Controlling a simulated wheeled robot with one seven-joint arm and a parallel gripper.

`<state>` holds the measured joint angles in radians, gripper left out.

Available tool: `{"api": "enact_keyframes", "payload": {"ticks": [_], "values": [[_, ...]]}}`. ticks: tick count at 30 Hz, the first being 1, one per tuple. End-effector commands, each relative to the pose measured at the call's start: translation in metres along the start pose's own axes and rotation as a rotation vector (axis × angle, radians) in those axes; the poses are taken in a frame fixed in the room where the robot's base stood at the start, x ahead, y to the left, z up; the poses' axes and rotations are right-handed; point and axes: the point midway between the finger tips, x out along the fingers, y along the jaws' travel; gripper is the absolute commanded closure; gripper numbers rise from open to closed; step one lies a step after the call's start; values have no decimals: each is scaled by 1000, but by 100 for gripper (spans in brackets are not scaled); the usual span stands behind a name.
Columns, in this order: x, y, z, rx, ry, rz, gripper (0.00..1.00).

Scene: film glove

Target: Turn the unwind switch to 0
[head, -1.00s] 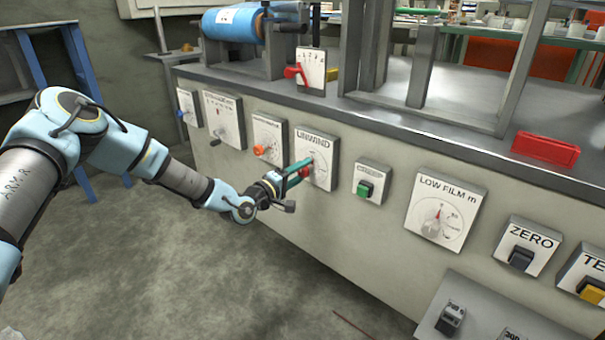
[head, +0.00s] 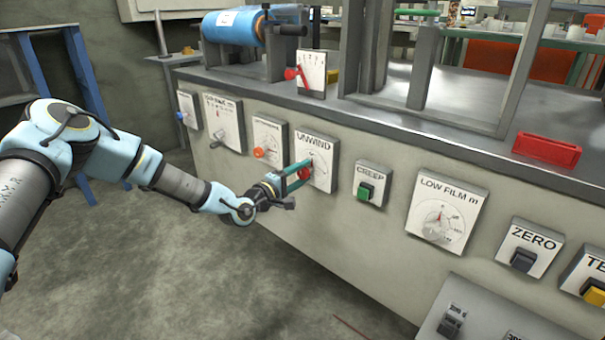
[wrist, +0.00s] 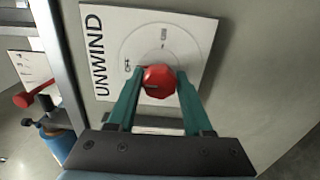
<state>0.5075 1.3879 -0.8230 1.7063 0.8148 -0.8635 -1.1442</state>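The unwind switch (head: 315,150) is a white plate marked UNWIND with a dial and a round red knob (head: 305,174), on the front of the machine. In the wrist view the plate (wrist: 200,30) appears turned sideways, and the red knob (wrist: 159,81) sits between my teal fingers. My gripper (head: 299,172) is at the knob, one finger above it and one below. In the wrist view the fingers (wrist: 160,84) meet the knob's two sides, so my gripper looks shut on it. The knob's pointer setting cannot be read.
An orange knob (head: 259,152) is on the plate to the left. A green CREEP button (head: 366,191) and the LOW FILM dial (head: 443,218) are to the right. A red lever (head: 298,74) stands on the ledge above.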

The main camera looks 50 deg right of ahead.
Motion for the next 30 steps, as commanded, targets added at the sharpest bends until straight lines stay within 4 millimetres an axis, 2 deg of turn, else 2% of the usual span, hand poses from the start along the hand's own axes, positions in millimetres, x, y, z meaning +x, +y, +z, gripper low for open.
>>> {"api": "enact_keyframes", "payload": {"ticks": [1,6,14,17,30], "values": [[0,0,0,0,0,0,43],[0,0,0,1,-1,0,24],[-1,0,1,2,-1,0,24],[-8,1,0,1,-1,-1,24],[-87,1,0,0,1,-1,24]]}}
